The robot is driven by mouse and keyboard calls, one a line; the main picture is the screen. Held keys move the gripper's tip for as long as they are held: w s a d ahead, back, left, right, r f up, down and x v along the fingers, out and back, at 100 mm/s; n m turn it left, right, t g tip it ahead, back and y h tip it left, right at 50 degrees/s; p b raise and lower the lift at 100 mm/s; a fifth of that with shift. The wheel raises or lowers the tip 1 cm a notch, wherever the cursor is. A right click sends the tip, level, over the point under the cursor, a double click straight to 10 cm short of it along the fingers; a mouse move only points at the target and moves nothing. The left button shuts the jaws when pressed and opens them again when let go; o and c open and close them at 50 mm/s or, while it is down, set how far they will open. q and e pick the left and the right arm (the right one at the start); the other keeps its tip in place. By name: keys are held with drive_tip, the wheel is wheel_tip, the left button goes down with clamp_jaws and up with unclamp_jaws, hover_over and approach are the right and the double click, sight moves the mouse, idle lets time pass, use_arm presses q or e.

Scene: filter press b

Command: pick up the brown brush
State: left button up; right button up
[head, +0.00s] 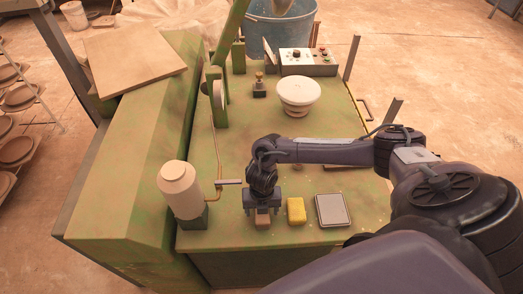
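A small brown block (263,218), which looks like the brown brush, lies near the front edge of the green machine top. My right gripper (263,209) points down over it, with one finger on each side. The fingers look wider apart than the block, so the gripper appears open around it. The palm hides the block's upper part. My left gripper is not in view.
A yellow sponge (296,211) and a grey square pad (332,210) lie just right of the block. A cream bottle-shaped container (181,189) stands to the left, near a thin pipe. A white round piece (298,92) and a control box (308,62) are farther back.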

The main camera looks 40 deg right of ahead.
drive_tip(key=shift+s, duration=0.1)
drive_tip(key=c, duration=1.1)
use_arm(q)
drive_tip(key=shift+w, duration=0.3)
use_arm(e)
drive_tip(key=shift+r, duration=0.1)
